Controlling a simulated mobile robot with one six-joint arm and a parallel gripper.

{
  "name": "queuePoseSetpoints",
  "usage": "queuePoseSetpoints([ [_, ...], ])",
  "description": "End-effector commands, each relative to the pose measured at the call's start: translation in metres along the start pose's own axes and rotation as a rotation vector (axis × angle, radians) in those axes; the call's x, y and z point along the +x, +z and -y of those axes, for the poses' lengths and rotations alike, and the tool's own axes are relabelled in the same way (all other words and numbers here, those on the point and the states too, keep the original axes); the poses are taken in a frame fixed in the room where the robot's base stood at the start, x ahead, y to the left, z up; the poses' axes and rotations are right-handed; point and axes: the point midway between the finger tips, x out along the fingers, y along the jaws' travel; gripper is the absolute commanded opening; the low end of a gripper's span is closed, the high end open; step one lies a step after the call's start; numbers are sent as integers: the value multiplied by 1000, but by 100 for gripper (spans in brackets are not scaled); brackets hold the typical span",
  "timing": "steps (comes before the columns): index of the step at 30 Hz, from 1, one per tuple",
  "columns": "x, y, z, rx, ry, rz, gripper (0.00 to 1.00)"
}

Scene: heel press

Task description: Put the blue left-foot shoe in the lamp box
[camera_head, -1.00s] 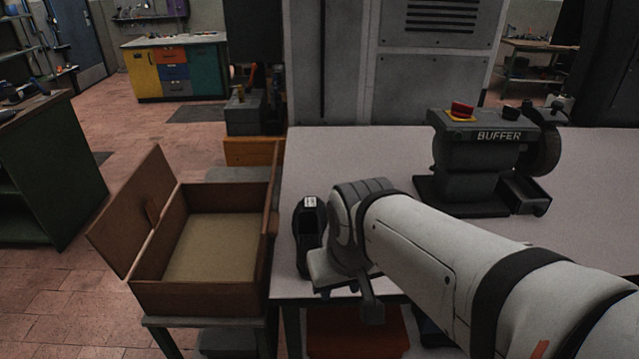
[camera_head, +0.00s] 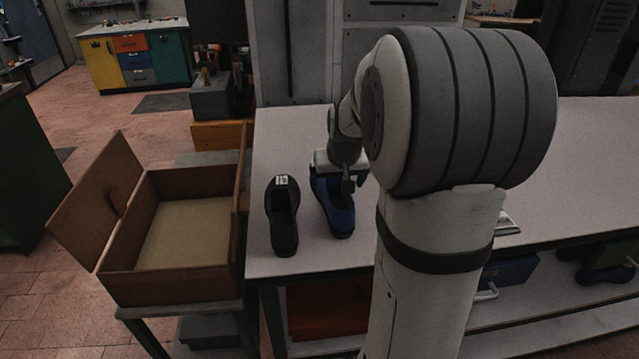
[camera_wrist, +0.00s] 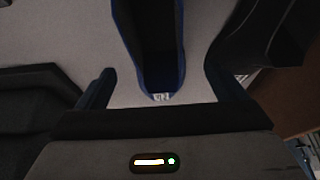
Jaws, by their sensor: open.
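A blue shoe (camera_head: 339,218) with a dark inside stands upright on the table, right of a black shoe (camera_head: 283,216). My gripper (camera_head: 347,184) is over the blue shoe and hides part of it. In the wrist view the blue shoe (camera_wrist: 177,72) lies between my open fingers (camera_wrist: 160,70), with a gap on both sides. A small pale label shows at its end, too small to read. The brown open box (camera_head: 111,284), the only one fitting the lamp box, stands left of the table, its lid tipped out left. Its visible floor is bare.
The black shoe (camera_wrist: 262,35) is close by the right finger in the wrist view. My arm hides the table's middle.

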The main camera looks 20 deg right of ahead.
Motion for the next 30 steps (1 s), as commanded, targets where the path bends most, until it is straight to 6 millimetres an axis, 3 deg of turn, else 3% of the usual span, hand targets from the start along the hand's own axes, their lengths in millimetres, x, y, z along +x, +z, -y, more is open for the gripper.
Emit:
queuePoseSetpoints([
  [18,71,-3,0,2,1,3,91],
  [27,76,-3,-1,3,1,0,91],
  [30,76,-3,-1,3,2,0,82],
])
